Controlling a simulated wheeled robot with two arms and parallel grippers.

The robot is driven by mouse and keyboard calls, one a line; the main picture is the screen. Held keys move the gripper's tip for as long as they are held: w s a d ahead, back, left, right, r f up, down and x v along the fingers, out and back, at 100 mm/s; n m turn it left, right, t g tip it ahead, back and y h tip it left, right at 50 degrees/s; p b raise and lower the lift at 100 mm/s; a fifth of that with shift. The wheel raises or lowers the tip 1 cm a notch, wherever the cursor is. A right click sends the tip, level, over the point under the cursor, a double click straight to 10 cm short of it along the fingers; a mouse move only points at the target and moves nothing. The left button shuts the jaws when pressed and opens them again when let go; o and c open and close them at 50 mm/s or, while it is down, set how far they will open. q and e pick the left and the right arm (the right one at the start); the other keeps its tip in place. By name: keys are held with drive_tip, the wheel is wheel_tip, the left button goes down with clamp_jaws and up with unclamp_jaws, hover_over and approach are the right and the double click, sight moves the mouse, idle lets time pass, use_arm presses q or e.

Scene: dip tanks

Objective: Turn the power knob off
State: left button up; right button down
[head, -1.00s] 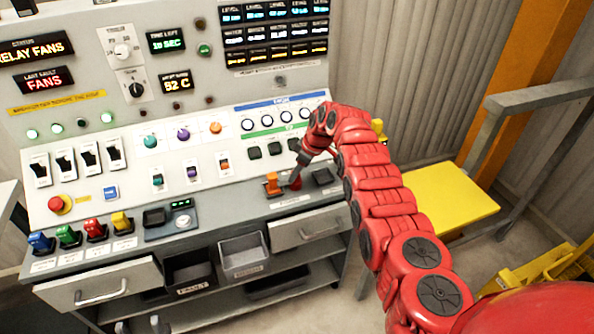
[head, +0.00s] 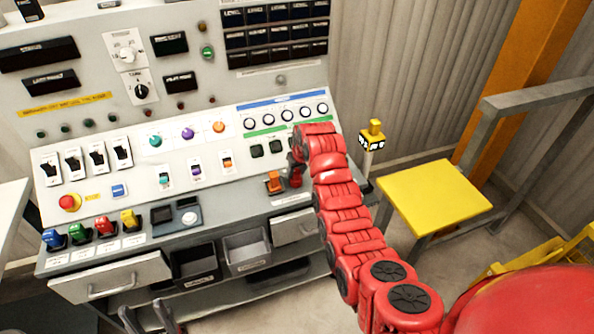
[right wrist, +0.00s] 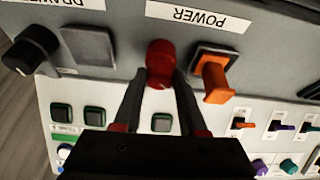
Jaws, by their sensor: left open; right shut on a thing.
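A red knob (right wrist: 160,58) stands on the grey ledge by the POWER label (right wrist: 198,17) in the right wrist view. An orange handle (right wrist: 214,78) on a square plate stands beside it, by the same label; it also shows in the head view (head: 274,182). My right gripper (right wrist: 160,84) has its two fingers closed around the red knob. In the head view my right gripper (head: 296,176) is at the ledge, right of the orange handle, and largely hides the knob. My left gripper (head: 146,318) is open and empty at the bottom edge, in front of the console.
The panel displays (head: 276,35) are dark. Coloured handles (head: 103,226) line the ledge's left. A yellow-topped stand (head: 435,196) is right of the console.

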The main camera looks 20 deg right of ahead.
drive_tip(key=m+b, duration=0.1)
drive_tip(key=m+h, duration=0.1)
drive_tip(key=shift+a+f+m+b, duration=0.15)
drive_tip(key=shift+f+m+b, duration=0.1)
drive_tip(key=shift+m+b, duration=0.15)
drive_tip(key=m+h+b, duration=0.1)
drive_tip(key=m+b, duration=0.2)
drive_tip(key=shift+a+g, duration=0.1)
drive_tip(key=shift+g, duration=0.2)
drive_tip(key=shift+w+r+m+g+h+b, duration=0.1)
drive_tip(key=shift+m+g+h+b, duration=0.2)
drive_tip(key=shift+m+b, duration=0.7)
drive_tip(key=shift+r+m+g+h+b, duration=0.1)
drive_tip(key=shift+m+h+b, duration=0.3)
drive_tip(key=shift+m+b, duration=0.6)
drive_tip(key=shift+c, duration=2.3)
unclamp_jaws()
drive_tip(key=shift+r, duration=0.1)
